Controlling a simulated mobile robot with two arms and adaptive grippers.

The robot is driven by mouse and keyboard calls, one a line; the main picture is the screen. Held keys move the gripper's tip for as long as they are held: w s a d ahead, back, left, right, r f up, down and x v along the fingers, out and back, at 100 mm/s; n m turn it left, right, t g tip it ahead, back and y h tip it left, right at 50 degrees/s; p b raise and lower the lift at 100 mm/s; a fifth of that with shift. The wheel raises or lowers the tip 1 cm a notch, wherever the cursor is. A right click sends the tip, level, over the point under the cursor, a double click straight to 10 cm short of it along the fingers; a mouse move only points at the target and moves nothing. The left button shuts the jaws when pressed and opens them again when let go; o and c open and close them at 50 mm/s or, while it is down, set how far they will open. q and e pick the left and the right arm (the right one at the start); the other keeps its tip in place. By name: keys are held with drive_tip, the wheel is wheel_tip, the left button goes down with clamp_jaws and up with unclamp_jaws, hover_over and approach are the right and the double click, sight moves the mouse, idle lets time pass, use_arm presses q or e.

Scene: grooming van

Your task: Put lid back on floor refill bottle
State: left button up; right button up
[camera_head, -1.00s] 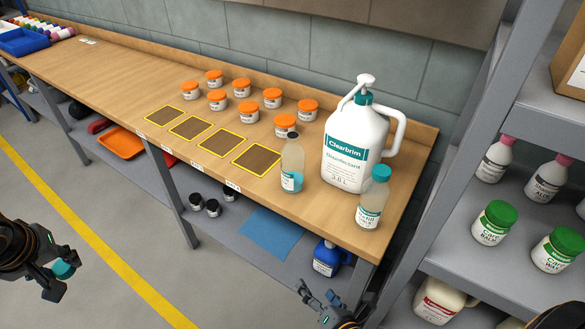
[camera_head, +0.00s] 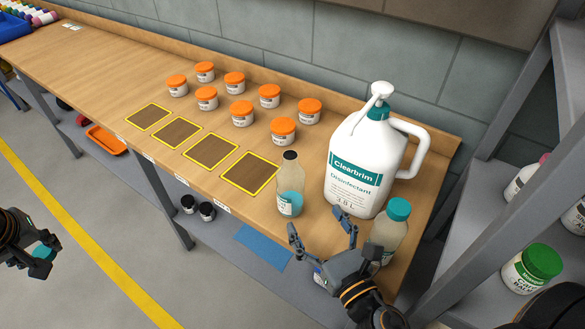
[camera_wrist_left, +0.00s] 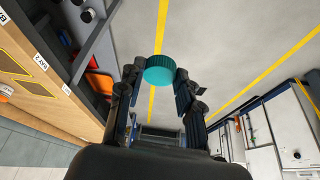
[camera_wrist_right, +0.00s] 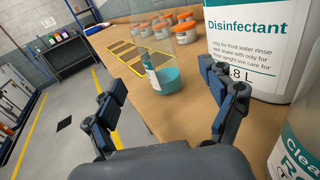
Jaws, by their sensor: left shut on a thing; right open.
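My left gripper (camera_head: 38,262) is shut on a teal ribbed lid (camera_wrist_left: 159,70), held out over the floor, left of the bench. An uncapped-looking clear bottle (camera_head: 290,187) with a dark neck and some blue liquid stands upright near the bench's front edge; it also shows in the right wrist view (camera_wrist_right: 165,76). A second refill bottle (camera_head: 390,230) with a teal lid stands at the right, partly hidden by my right gripper. My right gripper (camera_head: 320,228) is open and empty, just in front of the clear bottle, its fingers pointing towards it without visible contact.
A big white Disinfectant jug (camera_head: 365,160) with a pump stands behind the bottles. Several orange-lidded jars (camera_head: 241,113) stand at the back of the bench (camera_head: 100,75). Yellow-edged dark squares (camera_head: 250,173) lie left of the clear bottle.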

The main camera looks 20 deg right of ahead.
sight(297, 193)
drive_tip(key=shift+s+a+r, duration=0.25)
drive_tip(key=shift+s+r, duration=0.1)
drive_tip(key=shift+s, duration=0.2)
use_arm(q)
drive_tip(key=r+p, duration=0.2)
drive_tip(key=r, duration=0.1)
drive_tip(key=shift+s+a+p, duration=0.15)
drive_tip(key=shift+s+p, duration=0.2)
drive_tip(key=shift+p, duration=0.05)
use_arm(e)
drive_tip(key=w, duration=0.6)
drive_tip(key=shift+w+a, duration=0.15)
drive_tip(key=shift+a, duration=0.1)
drive_tip(key=shift+w+f, duration=0.15)
drive_tip(key=shift+w, duration=0.3)
use_arm(q)
drive_tip(key=shift+r, duration=0.2)
use_arm(e)
drive_tip(key=shift+w+a, duration=0.1)
drive_tip(key=shift+w, duration=0.1)
use_arm(q)
drive_tip(key=shift+r+p, duration=0.7)
drive_tip(key=shift+p, duration=0.2)
use_arm(e)
drive_tip(key=w, duration=0.4)
drive_tip(key=shift+w+a, duration=0.2)
drive_tip(key=shift+a, duration=0.15)
drive_tip(key=shift+w, duration=0.2)
